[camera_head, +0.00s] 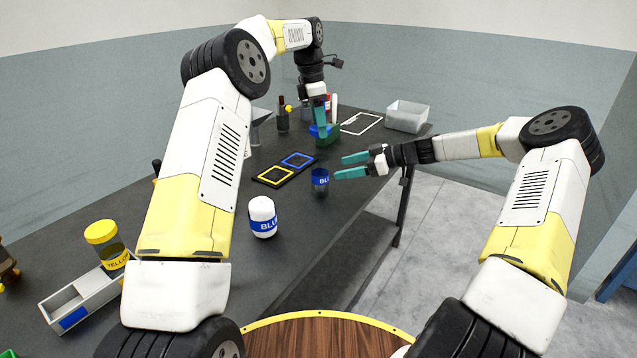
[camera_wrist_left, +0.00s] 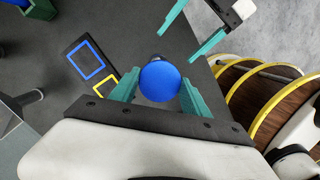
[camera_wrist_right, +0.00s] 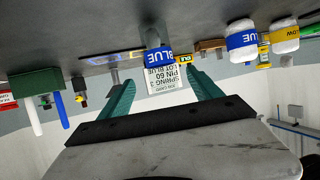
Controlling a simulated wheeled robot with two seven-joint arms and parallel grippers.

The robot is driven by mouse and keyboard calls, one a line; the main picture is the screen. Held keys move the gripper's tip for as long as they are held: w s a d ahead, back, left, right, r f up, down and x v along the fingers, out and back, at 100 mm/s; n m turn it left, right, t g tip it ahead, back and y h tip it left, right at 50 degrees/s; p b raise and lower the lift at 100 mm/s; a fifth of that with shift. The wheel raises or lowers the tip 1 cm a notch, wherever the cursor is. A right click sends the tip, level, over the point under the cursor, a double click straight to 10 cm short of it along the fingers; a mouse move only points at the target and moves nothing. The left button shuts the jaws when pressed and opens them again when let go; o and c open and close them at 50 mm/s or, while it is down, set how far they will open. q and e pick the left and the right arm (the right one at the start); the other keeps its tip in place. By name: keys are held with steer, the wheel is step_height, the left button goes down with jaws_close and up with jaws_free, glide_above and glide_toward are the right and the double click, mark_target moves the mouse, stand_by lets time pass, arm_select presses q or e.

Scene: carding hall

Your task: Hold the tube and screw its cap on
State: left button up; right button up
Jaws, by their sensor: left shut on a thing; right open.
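A clear tube with a blue label and dark contents (camera_head: 320,181) stands uncapped on the dark table (camera_head: 215,290). It also shows in the right wrist view (camera_wrist_right: 158,57), beyond the fingertips. My left gripper (camera_head: 318,128) is shut on a round blue cap (camera_wrist_left: 160,82), held above the table. In the left wrist view the cap hides most of what lies under it, and a dark edge shows just beyond it. My right gripper (camera_head: 347,166) is open and empty, just right of the tube, its fingers pointing at it and apart from it.
A black mat with yellow and blue squares (camera_head: 264,182) lies left of the tube. A green rack (camera_head: 333,140) and grey bin (camera_head: 407,117) are at the back.

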mark_target(313, 174)
steer(key=x, duration=1.2)
steer(key=shift+c, duration=0.2)
jaws_close()
arm_select(q)
steer(key=shift+d+f, duration=0.1)
steer(key=shift+f, duration=2.4)
